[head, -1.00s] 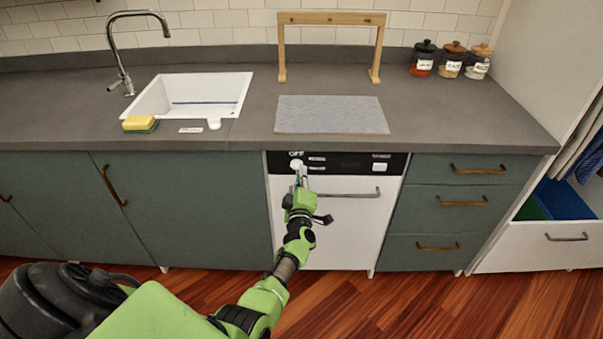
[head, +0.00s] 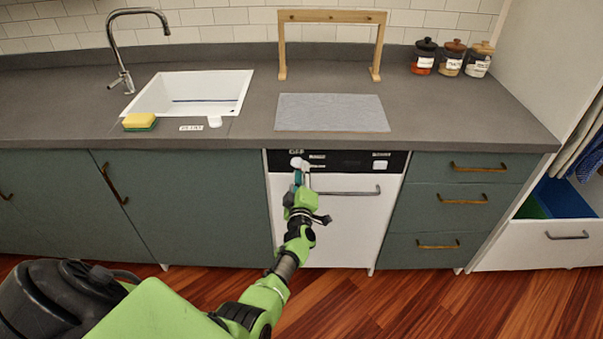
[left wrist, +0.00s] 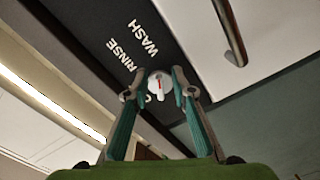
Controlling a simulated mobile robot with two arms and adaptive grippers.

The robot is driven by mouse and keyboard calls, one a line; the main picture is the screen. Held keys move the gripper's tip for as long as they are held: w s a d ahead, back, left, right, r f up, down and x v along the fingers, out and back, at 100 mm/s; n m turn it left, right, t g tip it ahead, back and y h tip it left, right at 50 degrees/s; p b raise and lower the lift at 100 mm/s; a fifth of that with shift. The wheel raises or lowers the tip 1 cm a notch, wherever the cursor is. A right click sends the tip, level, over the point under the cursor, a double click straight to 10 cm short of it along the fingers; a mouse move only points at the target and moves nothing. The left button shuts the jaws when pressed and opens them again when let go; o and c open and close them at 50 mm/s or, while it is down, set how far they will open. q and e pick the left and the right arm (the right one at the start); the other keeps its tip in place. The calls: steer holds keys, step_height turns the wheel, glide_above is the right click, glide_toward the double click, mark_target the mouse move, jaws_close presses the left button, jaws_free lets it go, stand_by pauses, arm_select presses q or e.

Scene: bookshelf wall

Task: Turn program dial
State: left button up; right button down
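The program dial (head: 299,163) is a small white knob at the left end of the dishwasher's black control strip (head: 345,160). In the left wrist view the dial (left wrist: 160,83) shows a red pointer mark on its face. The words WASH and RINSE are printed beside it, and another label is partly hidden behind a finger. My left gripper (head: 302,179) reaches up to the dial from below. My right gripper is out of view.
A bar handle (head: 347,192) crosses the white dishwasher door just right of my gripper. The grey counter edge (head: 400,143) overhangs the strip. Drawers with brass handles (head: 465,200) stand to the right. The wooden floor in front is clear on the right.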

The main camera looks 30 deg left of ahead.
arm_select(q)
steer(key=v, duration=0.7)
steer(key=shift+s+d, duration=0.2)
steer(key=shift+s, duration=0.05)
stand_by(0.4)
steer(key=s+d+f+m+g+h, duration=0.25)
steer(key=s+d+f+m, duration=0.2)
steer(key=f, duration=0.55)
steer(key=s+d+f+m+g+h, duration=0.1)
steer(key=s+d+f+m+h, duration=0.35)
steer(key=f, duration=0.45)
steer(key=s+d+f+m+g+h, duration=0.1)
steer(key=s+d+f+m+g, duration=0.15)
steer(key=s+d+f, duration=0.55)
steer(key=s+a+f+m+g, duration=0.1)
steer(key=s+f, duration=0.5)
steer(key=s, duration=0.6)
steer(key=s+a+f+m+g, duration=0.1)
steer(key=s+f+m+g, duration=0.3)
steer(key=s, duration=0.9)
steer(key=s+a+f+m+g+h, duration=0.1)
steer(key=s+f+m+g, duration=0.2)
steer(key=s+f, duration=0.5)
steer(key=s+m, duration=0.1)
steer(key=s, duration=0.4)
